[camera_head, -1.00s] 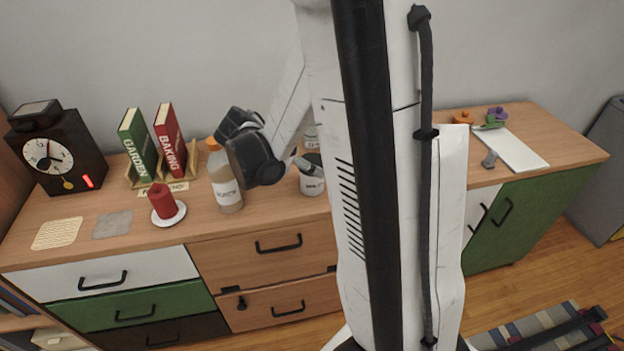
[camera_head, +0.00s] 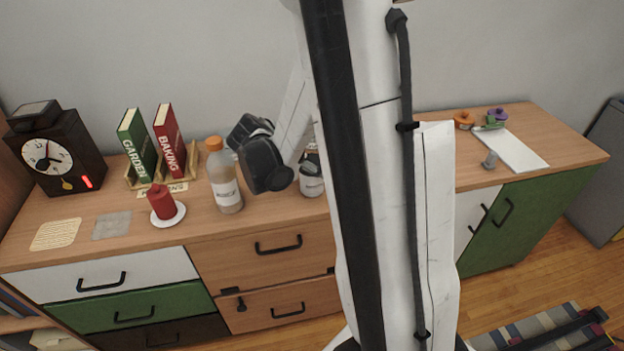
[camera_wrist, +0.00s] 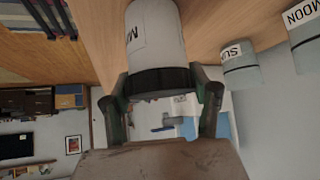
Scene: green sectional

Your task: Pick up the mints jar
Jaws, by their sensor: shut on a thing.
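The mints jar (camera_wrist: 155,35) is a white jar with a black lid, and the letter M shows on its label in the wrist view. My gripper (camera_wrist: 160,84) is shut on it, with one finger on each side of the lid. In the head view a white labelled jar (camera_head: 312,184) shows on or just above the cabinet top, partly hidden by my arm. I cannot tell whether it touches the wood. My fingertips are mostly hidden there.
A bottle with an orange cap (camera_head: 225,178) stands close left of my wrist. A red candle (camera_head: 162,203), books (camera_head: 168,140) and a clock (camera_head: 58,155) are farther left. Jars labelled SU (camera_wrist: 240,62) and MOON (camera_wrist: 306,35) stand nearby in the wrist view.

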